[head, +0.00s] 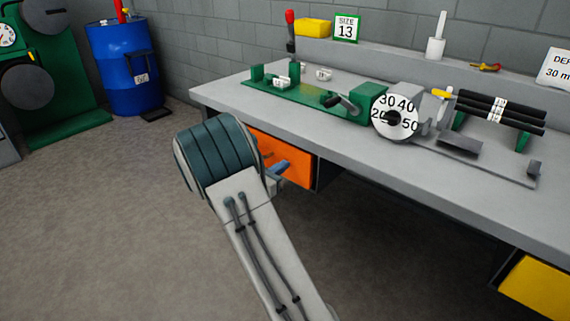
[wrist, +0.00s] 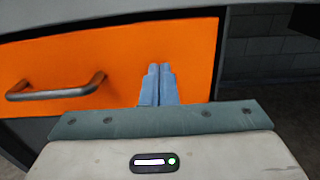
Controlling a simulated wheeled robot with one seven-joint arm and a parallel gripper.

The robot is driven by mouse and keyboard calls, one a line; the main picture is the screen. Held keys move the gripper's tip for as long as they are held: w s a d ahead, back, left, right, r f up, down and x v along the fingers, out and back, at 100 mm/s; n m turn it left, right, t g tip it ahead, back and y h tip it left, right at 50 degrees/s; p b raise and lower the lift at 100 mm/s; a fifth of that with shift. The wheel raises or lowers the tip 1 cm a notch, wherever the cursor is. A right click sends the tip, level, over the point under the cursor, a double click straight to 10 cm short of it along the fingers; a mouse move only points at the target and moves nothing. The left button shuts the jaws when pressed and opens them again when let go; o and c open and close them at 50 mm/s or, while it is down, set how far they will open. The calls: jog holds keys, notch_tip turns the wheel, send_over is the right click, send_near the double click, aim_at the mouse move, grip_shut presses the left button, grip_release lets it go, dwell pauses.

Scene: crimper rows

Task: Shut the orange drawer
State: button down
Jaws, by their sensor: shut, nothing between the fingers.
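The orange drawer (head: 290,163) is under the left part of the grey workbench, its left side hidden behind my arm in the head view. In the wrist view its orange front (wrist: 120,55) fills much of the picture, with a grey bar handle (wrist: 55,88) at left. My gripper (head: 281,168) has blue fingers pressed together with nothing between them. In the wrist view the fingertips (wrist: 159,66) overlap the right part of the drawer front, right of the handle. I cannot tell whether they touch it, nor how far out the drawer stands.
The workbench (head: 225,95) carries a green crimper (head: 300,100), a numbered dial (head: 397,117) and a rack of black rods (head: 500,108). A yellow drawer (head: 540,288) is at lower right. A blue barrel (head: 122,70) stands at back left. The floor (head: 90,220) at left is clear.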

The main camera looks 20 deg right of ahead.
jog(key=p+v, duration=0.2)
jog(key=v, duration=1)
jog(key=s+d+r+m+g+y+p, duration=0.2)
jog(key=s+r+m+g+y+p, duration=0.2)
jog(key=s+r+m+p, duration=0.35)
jog(key=s+d+r+m+g+y+p, duration=0.3)
jog(key=s+r+m+g+p, duration=0.15)
jog(key=s+r, duration=0.5)
jog(key=s+a+r+m+t+y+p, duration=0.2)
jog(key=s+a+r+m+y+p, duration=0.2)
jog(key=s+r+m+p, duration=0.1)
jog(key=s+a+r+m+t+y+p, duration=0.2)
jog(key=s+a+r+m+y+p, duration=0.3)
jog(key=r+p, duration=0.2)
notch_tip(320, 180, up, 3)
jog(key=shift+s+a+f+m, duration=0.1)
jog(key=shift+s+a+m, duration=0.15)
jog(key=shift+m, duration=0.15)
